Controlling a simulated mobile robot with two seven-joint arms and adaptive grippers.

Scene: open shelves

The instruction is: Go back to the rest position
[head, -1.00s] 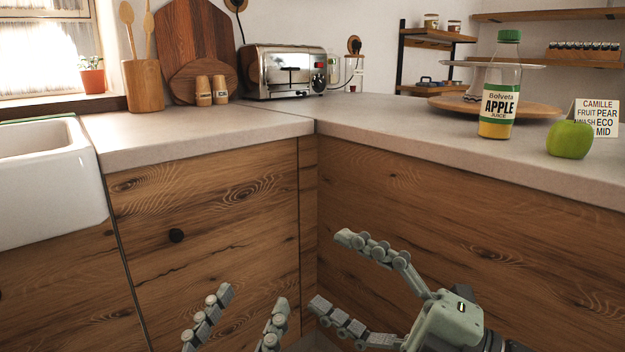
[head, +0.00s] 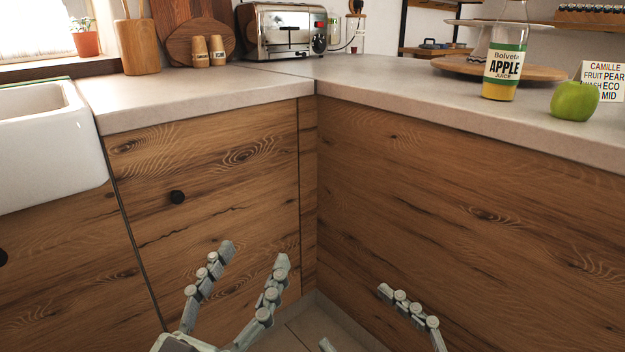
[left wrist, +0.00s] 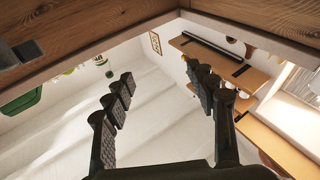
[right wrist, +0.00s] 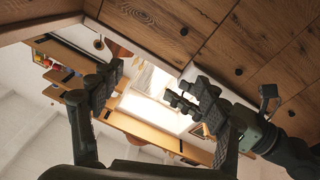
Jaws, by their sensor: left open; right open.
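My left gripper (head: 253,250) is open and empty at the bottom of the head view, in front of the wooden cabinet fronts and below the counter. Its two fingers also show spread apart in the left wrist view (left wrist: 165,85). My right gripper (head: 355,315) is low in the head view, with one finger showing and only a tip of the other at the bottom edge. In the right wrist view (right wrist: 158,78) its fingers are apart with nothing between them. Part of another arm of mine shows at the right of that view.
The counter (head: 215,93) turns a corner above both grippers. An apple juice bottle (head: 502,62), a green apple (head: 575,101) and a word sign (head: 604,80) stand on its right part. A toaster (head: 288,32) stands at the corner, and a white sink (head: 45,145) is at left.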

